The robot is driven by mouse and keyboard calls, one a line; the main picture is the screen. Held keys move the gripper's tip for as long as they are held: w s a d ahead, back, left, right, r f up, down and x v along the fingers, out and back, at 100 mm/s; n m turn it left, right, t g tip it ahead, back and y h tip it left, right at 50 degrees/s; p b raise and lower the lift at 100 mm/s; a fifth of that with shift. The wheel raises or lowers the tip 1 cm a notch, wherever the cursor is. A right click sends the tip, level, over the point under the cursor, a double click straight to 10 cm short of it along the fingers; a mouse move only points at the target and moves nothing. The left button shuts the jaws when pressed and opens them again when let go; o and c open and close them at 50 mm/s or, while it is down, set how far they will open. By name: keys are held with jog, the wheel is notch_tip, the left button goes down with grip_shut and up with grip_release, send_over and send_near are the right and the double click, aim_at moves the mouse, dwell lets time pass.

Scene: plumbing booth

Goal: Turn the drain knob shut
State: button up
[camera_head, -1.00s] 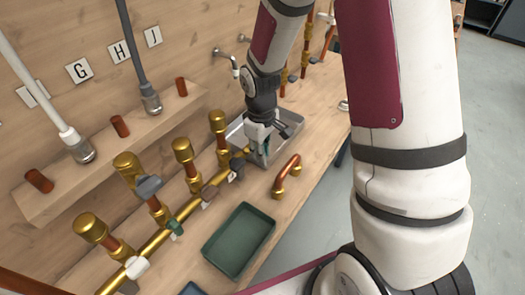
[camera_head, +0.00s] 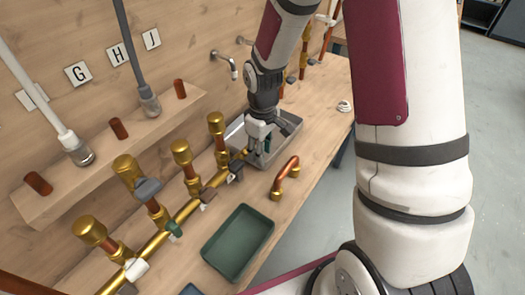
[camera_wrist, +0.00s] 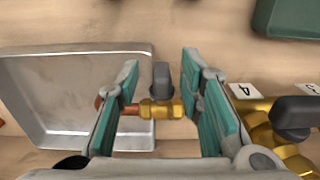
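In the wrist view the drain knob (camera_wrist: 161,76) is a dark grey lever on a small brass valve (camera_wrist: 160,109), with a short copper pipe on its left by the metal tray. My gripper (camera_wrist: 160,64) is open, with one teal-padded finger on each side of the knob and a gap visible on both sides. In the head view my gripper (camera_head: 258,148) points down over the near left part of the metal tray (camera_head: 292,122), at the end of the brass pipe. It hides the drain knob there.
A brass manifold (camera_head: 158,238) with upright valves runs along the bench. The nearest handle is dark, with tag 4 (camera_wrist: 243,90) beside it. A green tray (camera_head: 240,242) and a bent copper pipe (camera_head: 286,176) lie in front. A wall spout (camera_head: 226,60) stands behind the metal tray.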

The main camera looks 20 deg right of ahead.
notch_tip(320, 180, up, 12)
jog(key=shift+d+f, duration=0.15)
jog(key=shift+f, duration=0.05)
dwell(0.5)
jog(key=s+r+m+t, duration=0.2)
jog(key=s+r+m, duration=0.1)
jog(key=s+r, duration=0.4)
jog(key=s+r+m+t, duration=0.3)
jog(key=s+r, duration=0.5)
jog(key=s, duration=0.6)
jog(key=shift+r+m, duration=0.3)
